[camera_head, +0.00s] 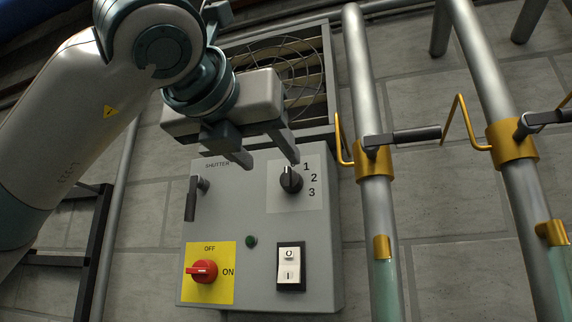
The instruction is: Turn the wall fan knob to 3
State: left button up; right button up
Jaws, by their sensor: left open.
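The wall fan knob (291,180) is a black rotary knob on a light square plate, at the upper right of the grey control box (224,225). The numbers 1, 2 and 3 run down its right side. A pale mark shows near the knob's top; the exact setting is hard to read. My left gripper (267,158) is open and empty, with its two fingers pointing down over the top of the box. Its right finger ends just above the knob in the picture; I cannot tell whether they touch. My right gripper is not in view.
The box also carries a shutter lever (193,200), a red OFF/ON switch (203,271), a green button (251,240) and a rocker switch (290,267). A fan grille (300,70) is above. Metal pipes (376,210) with lever valves (402,136) stand close on the right.

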aim_at(286, 177)
pick_arm(q)
jog(key=p+x, duration=0.4)
jog(key=x, duration=0.4)
jog(key=shift+w, duration=0.25)
jog(key=shift+w+d, duration=0.2)
jog(key=shift+w, duration=0.35)
jog(key=shift+f, duration=0.1)
jog(key=c, duration=1.1)
